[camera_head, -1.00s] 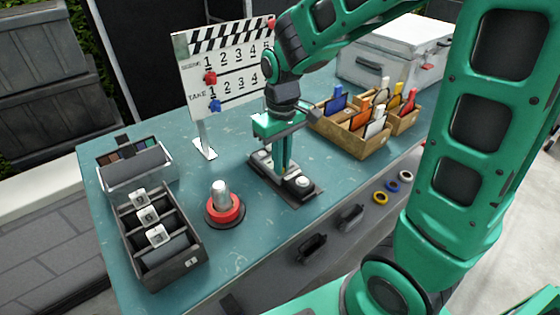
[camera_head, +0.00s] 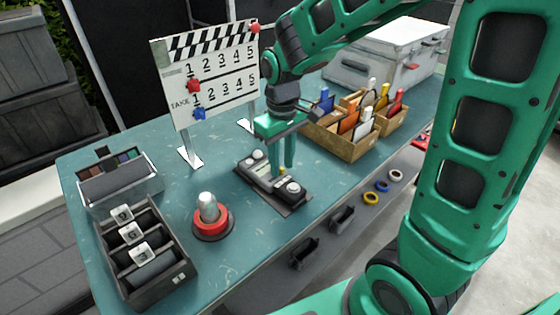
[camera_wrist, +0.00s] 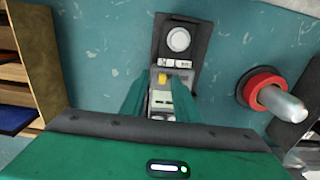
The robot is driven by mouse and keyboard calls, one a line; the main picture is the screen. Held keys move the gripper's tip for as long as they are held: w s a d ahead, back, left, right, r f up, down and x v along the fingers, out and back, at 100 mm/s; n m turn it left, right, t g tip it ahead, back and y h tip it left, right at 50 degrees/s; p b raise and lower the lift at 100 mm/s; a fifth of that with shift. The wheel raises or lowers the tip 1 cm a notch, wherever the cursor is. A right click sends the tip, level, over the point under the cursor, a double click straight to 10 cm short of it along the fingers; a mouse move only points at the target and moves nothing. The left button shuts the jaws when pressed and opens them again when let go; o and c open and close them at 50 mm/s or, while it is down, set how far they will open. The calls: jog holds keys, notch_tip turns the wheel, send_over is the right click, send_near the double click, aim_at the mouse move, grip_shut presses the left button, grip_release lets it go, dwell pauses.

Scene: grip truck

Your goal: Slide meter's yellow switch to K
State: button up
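The meter (camera_head: 265,178) is a dark slab lying on the teal table, with a round pale knob near each end. In the wrist view the meter (camera_wrist: 189,24) shows one round knob, small white labels too small to read, and the yellow switch (camera_wrist: 162,78). The switch shows as a small yellow spot (camera_head: 282,171) in the head view. My gripper (camera_head: 283,168) points down over the meter. Its two fingers (camera_wrist: 162,82) are apart, with the switch showing between their tips. I cannot tell whether either finger touches it. The fingers hide part of the meter's face.
A red-based round device (camera_head: 211,218) stands left of the meter. A black compartment box (camera_head: 172,279) is at the front left, and a clapperboard (camera_head: 207,77) stands behind. A wooden organiser (camera_head: 345,145) is close on the right. Bare table lies between the clapperboard and the meter.

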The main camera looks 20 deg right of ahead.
jog(key=shift+r, duration=0.1)
notch_tip(320, 180, up, 11)
jog(key=shift+f, duration=0.2)
jog(key=shift+d, duration=0.1)
dwell(0.5)
jog(key=s+d+f+m, duration=0.2)
jog(key=s+d+m, duration=0.3)
jog(key=s+d, duration=0.4)
jog(key=s+d+f+m, duration=0.3)
jog(key=s+d+m, duration=0.2)
jog(key=s+d, duration=0.4)
jog(key=s, duration=0.3)
jog(key=shift+s+d+f, duration=0.15)
jog(key=shift+s+f, duration=0.05)
jog(key=shift+f, duration=0.05)
